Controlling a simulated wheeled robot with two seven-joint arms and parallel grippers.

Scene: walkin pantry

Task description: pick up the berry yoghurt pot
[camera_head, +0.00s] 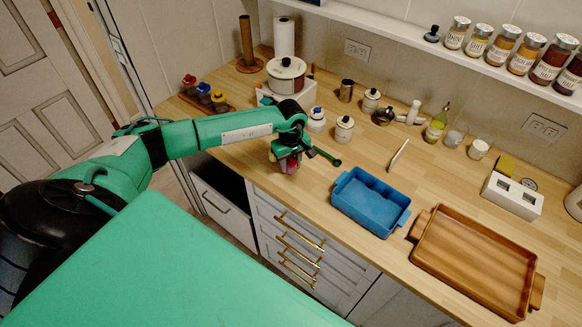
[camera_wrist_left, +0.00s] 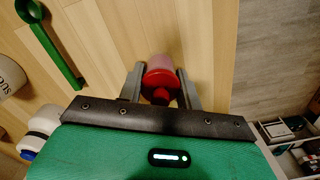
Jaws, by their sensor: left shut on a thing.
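The berry yoghurt pot (camera_wrist_left: 160,82) is red with a paler pink far end, and sits between the two fingers of my left gripper (camera_wrist_left: 163,72) in the left wrist view. In the head view the pot (camera_head: 291,168) shows as a small reddish patch under my left gripper (camera_head: 288,160), near the counter's front edge. The left gripper is shut on it, with a finger on each side. The hand hides much of the pot in the head view, and I cannot tell whether it touches the counter. My right gripper is not in view.
A green spoon (camera_head: 325,156) lies right beside the hand. White lidded jars (camera_head: 344,129) stand behind it. A blue bin (camera_head: 370,201) and a wooden tray (camera_head: 478,258) are to the right. An open drawer (camera_head: 223,205) is below the counter, left of the gold-handled drawers.

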